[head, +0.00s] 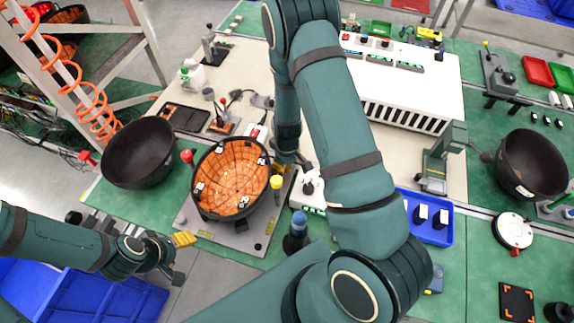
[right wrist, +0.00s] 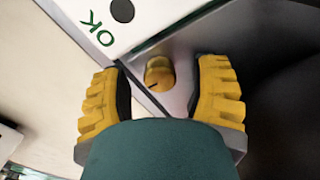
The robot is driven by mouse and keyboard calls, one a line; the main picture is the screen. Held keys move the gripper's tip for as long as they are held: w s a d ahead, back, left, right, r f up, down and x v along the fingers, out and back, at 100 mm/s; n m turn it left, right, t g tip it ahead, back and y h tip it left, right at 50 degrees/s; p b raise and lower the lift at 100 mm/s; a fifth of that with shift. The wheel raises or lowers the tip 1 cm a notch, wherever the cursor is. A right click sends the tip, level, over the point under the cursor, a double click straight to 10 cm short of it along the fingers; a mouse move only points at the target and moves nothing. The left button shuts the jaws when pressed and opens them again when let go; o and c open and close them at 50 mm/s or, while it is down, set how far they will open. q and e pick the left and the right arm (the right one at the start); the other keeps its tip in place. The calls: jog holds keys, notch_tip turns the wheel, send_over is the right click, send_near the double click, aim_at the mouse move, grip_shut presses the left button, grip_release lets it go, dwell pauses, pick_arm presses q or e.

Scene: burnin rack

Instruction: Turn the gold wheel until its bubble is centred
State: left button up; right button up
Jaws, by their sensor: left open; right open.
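The gold wheel (right wrist: 160,73) is a small rounded knob between the yellow fingers of my right gripper (right wrist: 162,95) in the right wrist view. The fingers stand apart on either side of it, with a gap on each side. In the head view the gold wheel (head: 277,182) tops a short post at the right of the orange-lined black bowl (head: 232,218). My right gripper (head: 289,160) is just behind it, partly hidden by my arm. My left gripper (head: 181,259) is open and empty, left of the bowl's base plate. I cannot make out the bubble.
A white panel marked OK (right wrist: 90,25) lies close to the right gripper. A red knob (head: 187,156) stands left of the bowl. A dark bowl (head: 139,153) sits further left. A blue tray (head: 430,231) and white vented box (head: 405,85) lie right of my arm.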

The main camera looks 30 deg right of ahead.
jog(key=shift+c, duration=0.4)
grip_shut()
jog(key=shift+n+b, duration=0.6)
jog(key=shift+n, duration=1)
jog(key=shift+o, duration=0.4)
grip_release()
jog(key=shift+r, duration=0.2)
notch_tip(320, 180, up, 12)
jog(key=shift+f, duration=0.15)
